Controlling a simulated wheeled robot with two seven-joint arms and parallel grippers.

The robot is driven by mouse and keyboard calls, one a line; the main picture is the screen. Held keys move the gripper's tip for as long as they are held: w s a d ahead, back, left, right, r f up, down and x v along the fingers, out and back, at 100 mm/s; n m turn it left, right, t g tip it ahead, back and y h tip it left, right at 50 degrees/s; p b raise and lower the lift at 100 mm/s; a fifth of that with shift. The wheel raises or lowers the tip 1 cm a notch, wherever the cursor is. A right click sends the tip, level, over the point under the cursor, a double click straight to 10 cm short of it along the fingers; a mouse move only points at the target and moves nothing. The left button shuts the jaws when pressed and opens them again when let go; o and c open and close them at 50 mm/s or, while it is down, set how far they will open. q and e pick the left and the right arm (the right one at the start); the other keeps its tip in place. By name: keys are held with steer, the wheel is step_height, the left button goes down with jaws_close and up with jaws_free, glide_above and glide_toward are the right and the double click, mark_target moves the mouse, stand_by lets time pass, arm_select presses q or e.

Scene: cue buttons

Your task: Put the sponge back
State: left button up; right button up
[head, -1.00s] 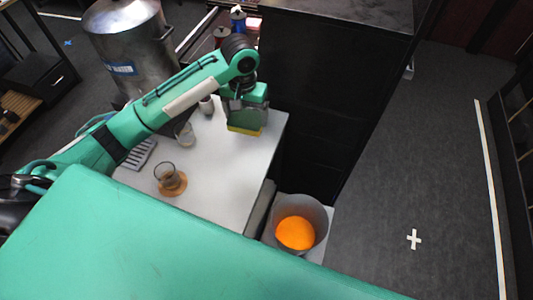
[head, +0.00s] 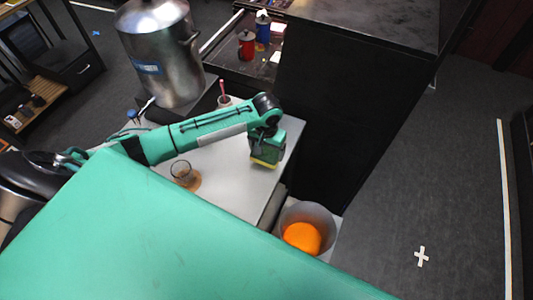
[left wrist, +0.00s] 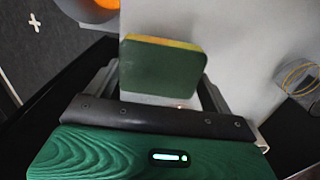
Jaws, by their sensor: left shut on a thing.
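The sponge is yellow with a dark green face. In the left wrist view the sponge (left wrist: 162,78) stands between the two fingers of my left gripper (left wrist: 160,85). In the head view the yellow edge of the sponge (head: 264,163) shows just under my left gripper (head: 266,152), over the right part of the white table (head: 228,201). My left gripper is shut on the sponge. I cannot tell whether the sponge touches the table. My right gripper is not in view.
A glass (head: 182,172) on a round coaster stands on the table, left of my gripper. A grey bin (head: 325,219) with an orange thing inside stands at the table's right. A big metal pot (head: 165,60) stands behind. A dark cabinet (head: 330,110) borders the table's right.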

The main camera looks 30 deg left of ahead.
mark_target(267, 151)
arm_select(q)
steer(key=shift+f+p, duration=0.3)
steer(key=shift+f, duration=1.55)
steer(key=shift+f, duration=0.15)
steer(key=o, duration=0.7)
steer(key=shift+r, duration=0.35)
step_height(267, 151, up, 10)
steer(key=shift+r+b, duration=0.25)
steer(key=shift+b, duration=0.9)
steer(key=shift+r, duration=0.6)
